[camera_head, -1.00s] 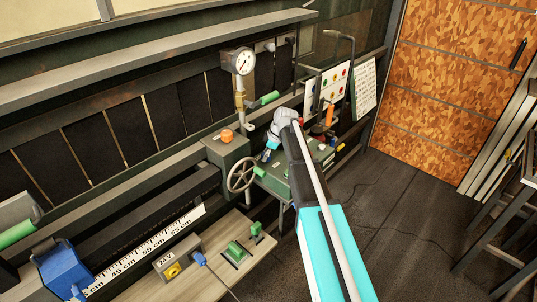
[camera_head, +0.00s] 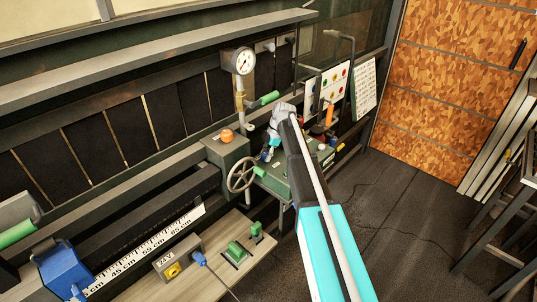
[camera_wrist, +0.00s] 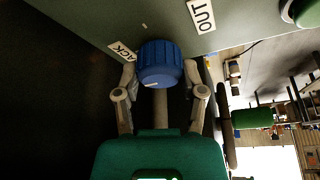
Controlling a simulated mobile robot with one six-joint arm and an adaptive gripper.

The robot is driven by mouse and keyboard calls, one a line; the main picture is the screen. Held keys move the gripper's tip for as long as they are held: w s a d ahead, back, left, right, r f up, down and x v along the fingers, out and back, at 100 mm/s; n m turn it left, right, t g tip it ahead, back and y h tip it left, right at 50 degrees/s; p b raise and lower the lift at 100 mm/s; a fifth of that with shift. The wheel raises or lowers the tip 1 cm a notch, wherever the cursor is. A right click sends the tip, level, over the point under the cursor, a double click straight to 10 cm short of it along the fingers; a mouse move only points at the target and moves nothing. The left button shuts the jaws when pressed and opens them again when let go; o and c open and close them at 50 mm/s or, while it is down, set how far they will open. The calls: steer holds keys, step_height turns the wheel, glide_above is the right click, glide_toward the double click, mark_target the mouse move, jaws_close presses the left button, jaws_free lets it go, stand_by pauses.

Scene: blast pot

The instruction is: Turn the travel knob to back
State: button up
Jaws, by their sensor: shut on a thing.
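The travel knob (camera_wrist: 159,62) is blue and ribbed and sits on the green panel in the wrist view. My gripper (camera_wrist: 160,78) is shut on it, with one finger on each side. A small pale mark shows on the knob's lower edge. A label reading "ACK" (camera_wrist: 124,51), its first letter hidden, lies to the knob's left; a label reading "OUT" (camera_wrist: 202,16) lies to its upper right. In the head view my gripper (camera_head: 268,153) is down at the green control box (camera_head: 305,182); the knob cannot be made out clearly there.
A spoked handwheel (camera_head: 240,176) and an orange knob (camera_head: 226,135) are left of my gripper. A pressure gauge (camera_head: 244,62) stands behind. A green button (camera_wrist: 304,12) shows at the wrist view's corner.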

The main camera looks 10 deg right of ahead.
steer(key=shift+w+d, duration=0.15)
steer(key=shift+w, duration=0.1)
steer(key=o, duration=1.1)
steer(key=shift+o, duration=0.2)
steer(key=shift+s, duration=0.1)
steer(key=shift+s, duration=0.1)
